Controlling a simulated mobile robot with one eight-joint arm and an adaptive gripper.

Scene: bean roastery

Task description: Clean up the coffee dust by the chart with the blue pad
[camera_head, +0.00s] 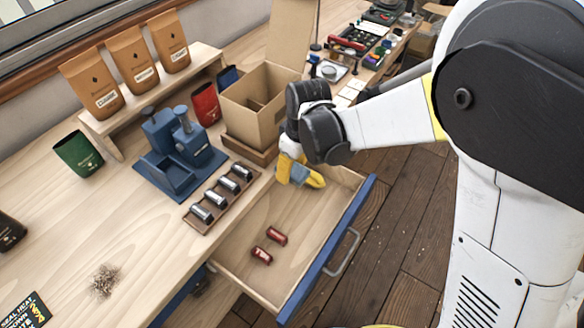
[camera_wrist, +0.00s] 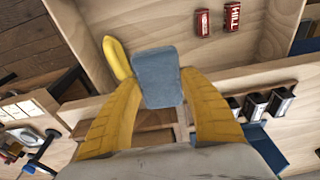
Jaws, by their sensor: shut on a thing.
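My gripper (camera_head: 296,168) reaches into the back end of the open drawer (camera_head: 331,220) and is shut on the blue pad (camera_head: 299,175). In the wrist view the grey-blue pad (camera_wrist: 158,78) sits between the yellow fingers of my gripper (camera_wrist: 160,92). A pile of brown coffee dust (camera_head: 104,281) lies on the bench top at the lower left. The dark chart (camera_head: 27,312) with white and yellow lettering lies beside it, cut off by the picture's corner. The dust and chart are not in the wrist view.
A yellow item (camera_wrist: 116,58) lies right beside the pad in the drawer. Two red cylinders (camera_head: 269,246) lie on the drawer floor. A rack of metal cylinders (camera_head: 218,201), a blue device (camera_head: 180,150) and an open carton (camera_head: 260,105) stand on the bench. Bare wood surrounds the dust.

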